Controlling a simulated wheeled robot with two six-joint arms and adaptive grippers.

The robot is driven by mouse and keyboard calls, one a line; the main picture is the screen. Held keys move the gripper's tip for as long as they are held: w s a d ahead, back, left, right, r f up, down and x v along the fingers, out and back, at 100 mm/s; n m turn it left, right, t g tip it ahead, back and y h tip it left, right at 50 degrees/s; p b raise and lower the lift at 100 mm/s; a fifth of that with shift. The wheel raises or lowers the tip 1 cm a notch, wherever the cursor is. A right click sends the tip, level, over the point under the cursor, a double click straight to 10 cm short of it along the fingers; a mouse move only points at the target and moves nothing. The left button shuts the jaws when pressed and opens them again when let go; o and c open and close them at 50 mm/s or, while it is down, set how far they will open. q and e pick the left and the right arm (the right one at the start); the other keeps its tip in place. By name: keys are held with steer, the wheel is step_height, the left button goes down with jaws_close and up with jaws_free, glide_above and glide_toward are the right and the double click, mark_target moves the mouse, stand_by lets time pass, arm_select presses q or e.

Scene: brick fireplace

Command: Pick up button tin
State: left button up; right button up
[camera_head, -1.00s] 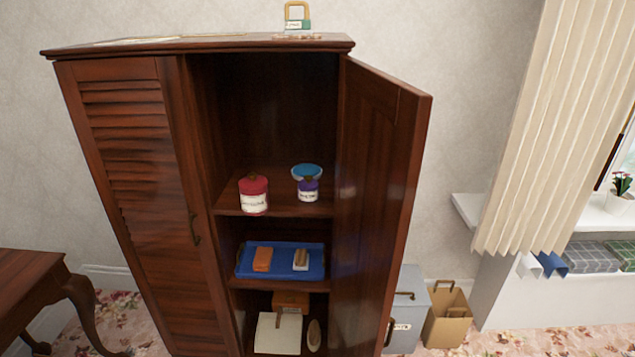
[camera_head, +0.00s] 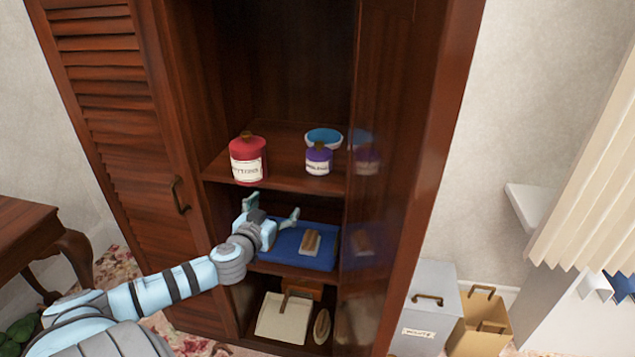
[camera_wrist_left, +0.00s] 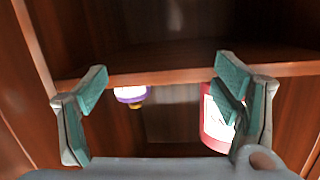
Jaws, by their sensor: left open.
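The button tin (camera_head: 247,162) is red with a dark knob on top and a white label. It stands upright at the left of the cabinet's upper shelf (camera_head: 285,180). My left gripper (camera_head: 272,208) is open and empty, in front of the cabinet just below that shelf, lower and slightly right of the tin. In the left wrist view the red tin (camera_wrist_left: 212,125) shows at the right, partly hidden behind one finger of my left gripper (camera_wrist_left: 163,82). The tin is not between the fingers. My right gripper is not in view.
A purple jar (camera_head: 318,160) and a blue-topped bowl (camera_head: 323,136) stand right of the tin. Below, a blue tray (camera_head: 290,260) holds a brush (camera_head: 311,242).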

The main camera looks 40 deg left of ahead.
mark_target(314, 159)
arm_select(q)
steer(key=w+d+r+t+h, duration=0.1)
steer(key=w+d+r+t, duration=0.2)
steer(key=d+r, duration=0.3)
steer(key=x, duration=0.4)
steer(key=a+r+x, duration=0.1)
steer(key=x, duration=0.8)
steer(key=shift+a+r+p, duration=0.2)
steer(key=shift+a+p, duration=0.15)
steer(key=shift+a, duration=0.1)
steer(key=shift+w+f, duration=0.1)
steer(key=shift+w, duration=0.15)
steer(key=shift+s, duration=0.1)
steer(key=c, duration=1.5)
step_height(314, 159, up, 20)
steer(key=p, duration=0.3)
steer(key=shift+a, duration=0.1)
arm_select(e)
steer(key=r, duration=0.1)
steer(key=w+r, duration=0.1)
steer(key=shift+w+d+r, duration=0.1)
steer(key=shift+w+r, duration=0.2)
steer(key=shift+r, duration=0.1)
